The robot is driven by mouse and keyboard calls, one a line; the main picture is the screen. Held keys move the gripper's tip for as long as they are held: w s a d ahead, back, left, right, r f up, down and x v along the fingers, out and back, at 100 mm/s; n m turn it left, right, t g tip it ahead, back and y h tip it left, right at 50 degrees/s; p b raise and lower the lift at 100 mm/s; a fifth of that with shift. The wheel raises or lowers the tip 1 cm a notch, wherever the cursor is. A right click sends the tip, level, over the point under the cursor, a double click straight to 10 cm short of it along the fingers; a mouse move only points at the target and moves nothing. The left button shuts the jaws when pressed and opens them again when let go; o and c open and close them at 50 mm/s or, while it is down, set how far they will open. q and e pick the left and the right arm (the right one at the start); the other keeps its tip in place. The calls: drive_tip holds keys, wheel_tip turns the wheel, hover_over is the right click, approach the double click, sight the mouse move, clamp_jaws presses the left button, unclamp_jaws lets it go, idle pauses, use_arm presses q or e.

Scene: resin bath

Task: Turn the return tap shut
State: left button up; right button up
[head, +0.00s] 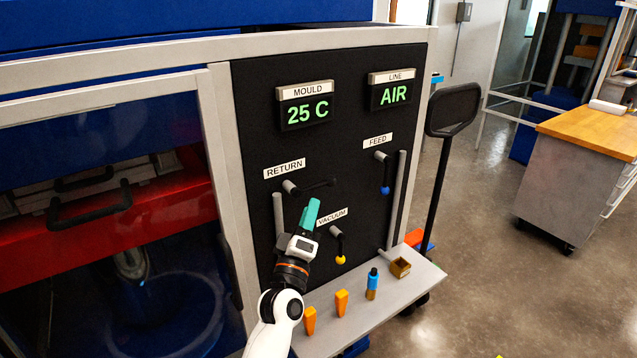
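The return tap (291,187) is on the black panel, under a white RETURN label (284,168). Its dark lever (320,185) points right, roughly level. My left gripper (313,204), with teal fingers, is in front of the panel just below the lever. The fingers are seen from the side and look close together; I cannot tell whether there is a gap between them or whether they touch the lever.
The feed tap (384,172) and vacuum tap (338,244) have levers pointing down. Displays read 25 C (307,111) and AIR (393,95).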

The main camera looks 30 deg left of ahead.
sight(319, 184)
use_arm(q)
drive_tip(key=p+x, duration=0.1)
drive_tip(key=x, duration=0.7)
drive_tip(key=shift+w, duration=0.15)
clamp_jaws()
